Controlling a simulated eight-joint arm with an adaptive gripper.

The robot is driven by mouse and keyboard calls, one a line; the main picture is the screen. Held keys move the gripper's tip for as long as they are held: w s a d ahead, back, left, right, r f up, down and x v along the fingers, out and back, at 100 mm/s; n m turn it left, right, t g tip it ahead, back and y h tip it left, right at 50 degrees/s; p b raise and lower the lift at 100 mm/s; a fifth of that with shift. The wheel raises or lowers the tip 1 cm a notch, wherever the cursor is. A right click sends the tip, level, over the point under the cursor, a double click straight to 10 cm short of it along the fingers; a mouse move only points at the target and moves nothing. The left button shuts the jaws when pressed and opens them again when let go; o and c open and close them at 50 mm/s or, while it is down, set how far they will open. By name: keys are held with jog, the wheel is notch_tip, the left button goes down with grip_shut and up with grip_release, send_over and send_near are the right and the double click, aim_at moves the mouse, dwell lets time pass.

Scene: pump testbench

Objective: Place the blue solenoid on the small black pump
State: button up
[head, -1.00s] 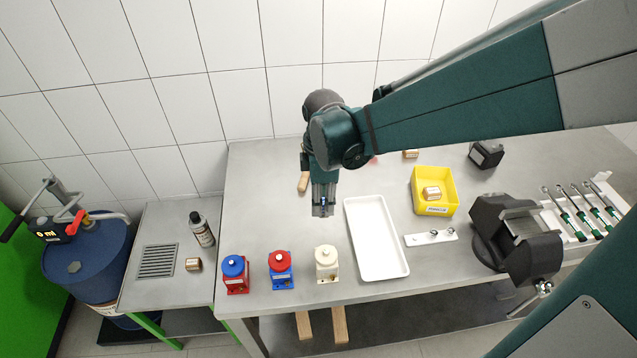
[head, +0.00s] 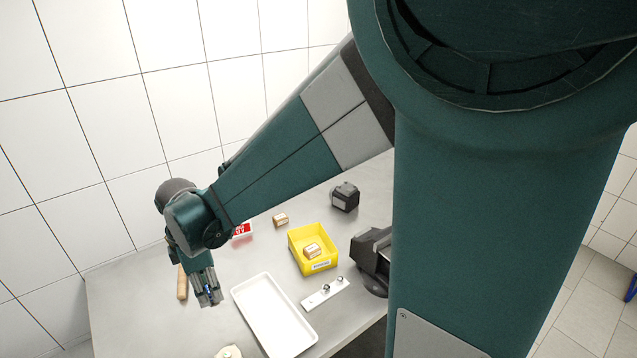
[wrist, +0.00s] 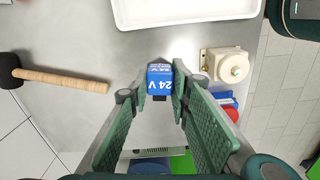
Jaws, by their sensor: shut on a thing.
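My gripper (head: 208,294) hangs above the grey table, to the left of the white tray. It is shut on the blue solenoid (wrist: 160,77), a small blue block marked "24 V". The solenoid sits between the fingertips (wrist: 160,92) in the wrist view. In the head view only a bit of blue shows between the fingers. A small black unit (head: 345,197), which looks like the black pump, stands at the back right of the table, well away from my gripper. Its top details are too small to tell.
The white tray (head: 243,292), a white plate with fittings (head: 325,292) and a black vise (head: 367,262) are nearby. A mallet (wrist: 62,80) and a cream pump (wrist: 226,66) flank my gripper. A red-and-white box (head: 242,231) lies behind my arm.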

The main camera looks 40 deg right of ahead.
jog(key=w+d+r+m, duration=0.4)
jog(key=w+d+m, duration=0.1)
jog(key=w+d, duration=0.85)
notch_tip(320, 180, up, 5)
jog(key=m+p, duration=0.3)
jog(key=m, duration=0.8)
send_over(345, 186)
jog(key=shift+a+r, duration=0.1)
notch_tip(345, 186, down, 6)
jog(key=shift+f, duration=0.2)
jog(key=shift+f, duration=1.8)
